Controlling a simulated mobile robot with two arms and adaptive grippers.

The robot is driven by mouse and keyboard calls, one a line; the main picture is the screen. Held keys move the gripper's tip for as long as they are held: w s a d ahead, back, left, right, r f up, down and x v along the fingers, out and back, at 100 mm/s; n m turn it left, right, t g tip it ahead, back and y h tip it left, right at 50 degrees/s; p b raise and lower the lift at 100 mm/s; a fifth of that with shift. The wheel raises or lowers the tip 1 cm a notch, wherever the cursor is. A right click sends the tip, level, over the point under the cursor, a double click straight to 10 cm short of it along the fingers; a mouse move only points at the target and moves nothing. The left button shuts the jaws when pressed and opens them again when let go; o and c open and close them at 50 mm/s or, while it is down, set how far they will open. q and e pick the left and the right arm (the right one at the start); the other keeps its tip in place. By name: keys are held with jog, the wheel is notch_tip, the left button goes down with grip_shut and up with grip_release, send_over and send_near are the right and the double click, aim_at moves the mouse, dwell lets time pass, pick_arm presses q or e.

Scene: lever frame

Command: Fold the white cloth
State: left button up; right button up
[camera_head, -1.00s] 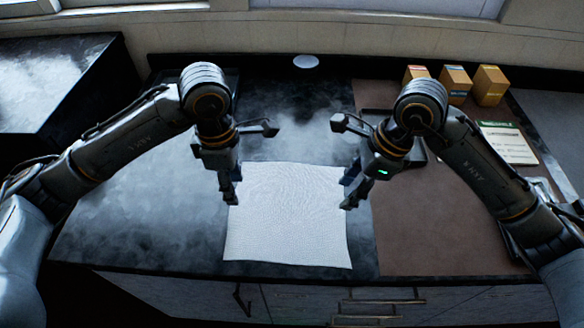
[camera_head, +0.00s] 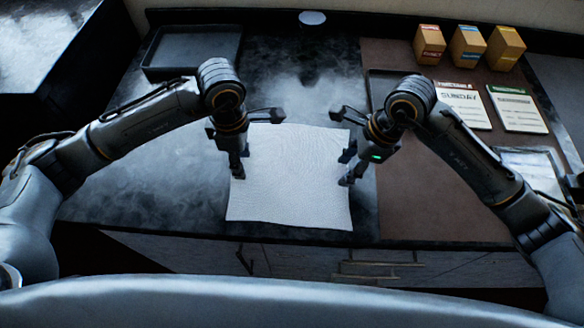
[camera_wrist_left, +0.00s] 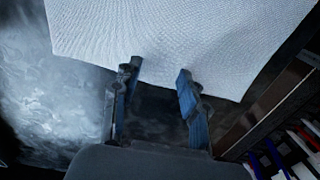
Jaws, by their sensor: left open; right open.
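The white cloth (camera_head: 290,190) lies flat and unfolded on the dark worktop, roughly square. My left gripper (camera_head: 238,172) is open over the cloth's left edge. In the left wrist view the cloth (camera_wrist_left: 160,40) spreads ahead of the blue-padded fingers, and its edge passes by the fingertips of the left gripper (camera_wrist_left: 158,78). My right gripper (camera_head: 347,172) is open at the cloth's right edge. Neither gripper holds the cloth. I cannot tell whether the fingertips touch it.
A dark tray (camera_head: 192,52) stands at the back left. Several small boxes (camera_head: 468,45) stand at the back right, with printed cards (camera_head: 516,108) in front of them on a brown mat (camera_head: 430,215). A pale round disc (camera_head: 312,18) lies at the back. The dark worktop (camera_head: 150,195) left of the cloth is clear.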

pick_arm(q)
jog(key=shift+f+b, duration=0.35)
pick_arm(e)
jog(key=shift+f, duration=0.3)
pick_arm(q)
jog(key=shift+r, duration=0.15)
jog(key=shift+c, duration=0.9)
pick_arm(e)
jog(key=shift+r, duration=0.15)
jog(key=shift+c, duration=0.9)
pick_arm(q)
jog(key=c, duration=0.4)
pick_arm(e)
jog(key=c, duration=0.4)
pick_arm(q)
jog(key=c, duration=0.3)
pick_arm(e)
jog(key=c, duration=0.3)
pick_arm(q)
grip_shut()
pick_arm(e)
grip_shut()
pick_arm(q)
jog(key=shift+s, duration=0.15)
pick_arm(e)
jog(key=shift+s, duration=0.1)
